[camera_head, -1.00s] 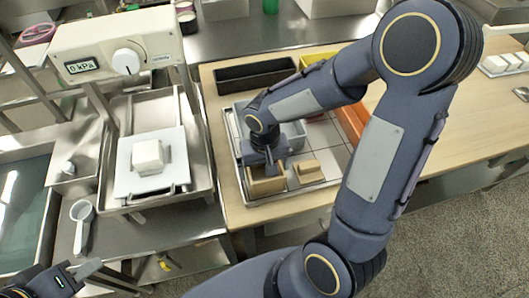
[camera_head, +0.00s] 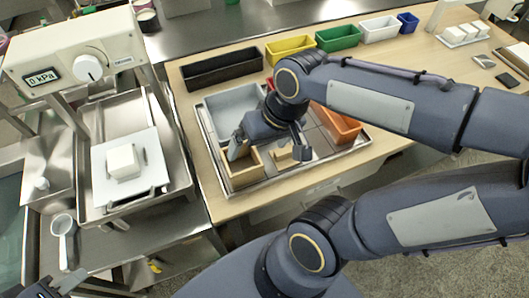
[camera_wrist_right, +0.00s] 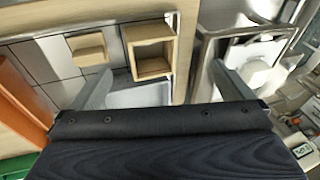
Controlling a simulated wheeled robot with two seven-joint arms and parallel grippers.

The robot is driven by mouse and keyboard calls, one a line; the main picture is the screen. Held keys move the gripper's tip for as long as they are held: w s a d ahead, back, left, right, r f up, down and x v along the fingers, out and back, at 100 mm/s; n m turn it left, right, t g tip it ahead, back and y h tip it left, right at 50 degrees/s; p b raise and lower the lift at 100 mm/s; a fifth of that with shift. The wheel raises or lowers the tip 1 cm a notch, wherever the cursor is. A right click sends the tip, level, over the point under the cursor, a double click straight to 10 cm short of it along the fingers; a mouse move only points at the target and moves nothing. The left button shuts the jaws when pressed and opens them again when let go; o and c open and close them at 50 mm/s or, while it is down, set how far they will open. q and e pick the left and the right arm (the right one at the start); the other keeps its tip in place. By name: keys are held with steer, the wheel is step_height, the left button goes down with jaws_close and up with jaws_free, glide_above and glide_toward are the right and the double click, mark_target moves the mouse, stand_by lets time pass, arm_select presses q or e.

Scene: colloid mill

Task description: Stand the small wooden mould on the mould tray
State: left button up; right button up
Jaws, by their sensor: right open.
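The small wooden mould, an open light-wood box (camera_head: 236,184), stands in a metal-rimmed tray (camera_head: 290,181) on the wooden table. It also shows in the right wrist view (camera_wrist_right: 135,33), with its hollow facing up. A small wooden block with a raised part (camera_head: 283,154) lies beside it, also in the right wrist view (camera_wrist_right: 88,46). I cannot tell which tray is the mould tray. My right gripper (camera_head: 270,149) is open and empty over the tray, fingers spread; the mould lies beyond and between its fingertips (camera_wrist_right: 163,85). My left gripper (camera_head: 58,287) is partly cut off at bottom left.
A grey bin (camera_head: 228,103) and an orange bin (camera_head: 340,124) flank my right gripper. A dark trough (camera_head: 222,67) and coloured bins (camera_head: 338,37) line the table's back. At left, a press with a gauge (camera_head: 70,60) stands over a white board (camera_head: 105,190) bearing a white block (camera_head: 123,161).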

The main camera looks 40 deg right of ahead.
steer(key=s+t, duration=0.2)
steer(key=s, duration=0.1)
steer(key=s+a+y, duration=0.1)
steer(key=shift+s+a+r+n+t, duration=0.1)
steer(key=shift+s+r+n+t, duration=0.05)
steer(key=shift+r+n+t, duration=0.2)
arm_select(q)
steer(key=shift+a, duration=0.1)
arm_select(e)
steer(key=shift+f, duration=0.1)
stand_by(1.0)
